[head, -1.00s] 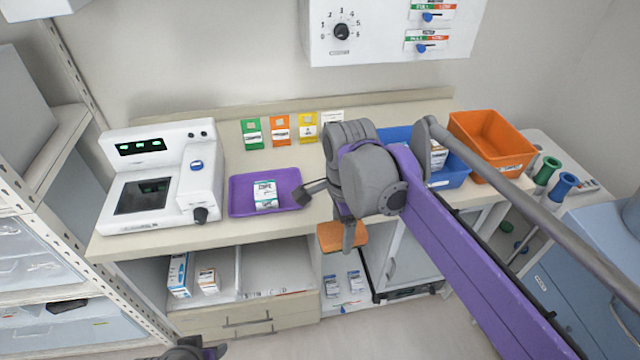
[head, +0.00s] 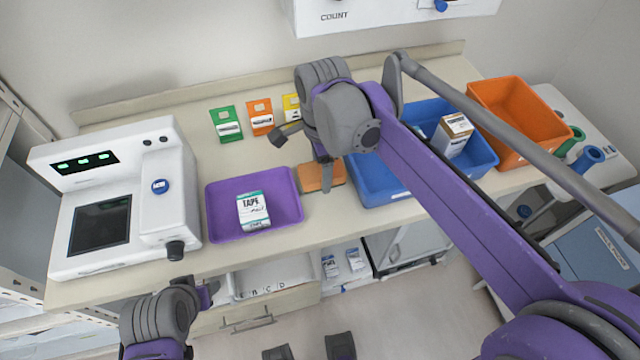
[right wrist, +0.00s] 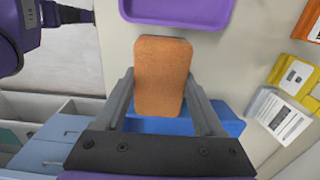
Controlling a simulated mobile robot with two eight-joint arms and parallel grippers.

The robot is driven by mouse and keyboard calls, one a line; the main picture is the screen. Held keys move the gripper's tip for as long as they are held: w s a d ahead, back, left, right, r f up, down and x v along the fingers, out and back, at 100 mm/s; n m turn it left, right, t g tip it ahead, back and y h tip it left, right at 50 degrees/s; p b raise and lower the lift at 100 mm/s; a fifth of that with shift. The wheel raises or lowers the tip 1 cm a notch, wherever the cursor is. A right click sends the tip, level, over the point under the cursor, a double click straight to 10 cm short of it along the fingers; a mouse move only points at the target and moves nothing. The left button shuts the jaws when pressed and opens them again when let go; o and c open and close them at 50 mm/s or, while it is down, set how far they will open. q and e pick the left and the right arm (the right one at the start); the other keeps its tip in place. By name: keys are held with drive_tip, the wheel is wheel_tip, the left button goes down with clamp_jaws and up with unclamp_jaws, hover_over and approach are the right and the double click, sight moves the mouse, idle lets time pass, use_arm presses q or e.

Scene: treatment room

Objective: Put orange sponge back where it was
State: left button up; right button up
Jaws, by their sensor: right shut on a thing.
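The orange sponge (head: 311,178) is gripped by my right gripper (head: 326,176), over the counter between the purple tray and the blue bin. I cannot tell whether it touches the counter. In the right wrist view the sponge (right wrist: 162,75) sits between both fingers of the right gripper (right wrist: 160,100), its broad face toward the camera. My arm hides part of the sponge's surroundings in the head view. My left gripper (head: 207,294) is low at the left, in front of the counter's front edge; its jaws are too unclear to judge.
The purple tray (head: 220,223) holds a tape box (head: 253,210). The blue bin (head: 385,182) holds a box, with an orange bin (head: 505,105) beyond. A white device (head: 120,205) stands at left. Green, orange and yellow cards line the back. Bare counter lies in front of the tray.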

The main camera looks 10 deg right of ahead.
sight(322, 196)
wheel_tip(322, 196, down, 3)
drive_tip(key=shift+s+r, duration=0.1)
drive_tip(key=shift+r, duration=0.05)
drive_tip(key=shift+f, duration=2)
drive_tip(key=shift+f+b, duration=0.1)
drive_tip(key=shift+b, duration=0.2)
drive_tip(key=shift+f, duration=0.15)
drive_tip(key=o, duration=1.3)
